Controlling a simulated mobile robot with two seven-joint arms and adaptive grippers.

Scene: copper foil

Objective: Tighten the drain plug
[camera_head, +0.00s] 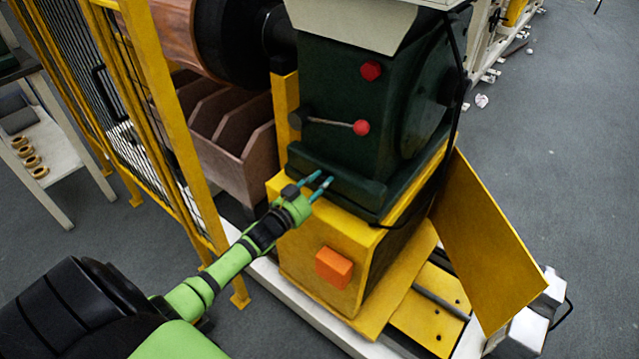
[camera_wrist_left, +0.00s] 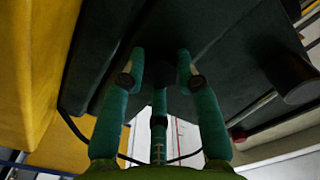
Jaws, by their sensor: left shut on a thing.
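My left gripper (camera_head: 319,183) reaches in from the lower left to the foot of the dark green gearbox housing (camera_head: 345,85). Its teal fingers, with a gap between them, are shut on the drain plug at the housing's lower edge. The plug itself is hardly visible, dark against the housing. In the left wrist view, the fingertips of the gripper (camera_wrist_left: 160,68) lie against the dark green housing (camera_wrist_left: 228,60). My right gripper is not in view.
The housing stands on a yellow base (camera_head: 310,235) with an orange box (camera_head: 334,268). A lever with a red knob (camera_head: 361,127) and a red hexagonal plug (camera_head: 371,70) are above. A yellow fence (camera_head: 165,110) is left; a tilted yellow panel (camera_head: 487,235) is right.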

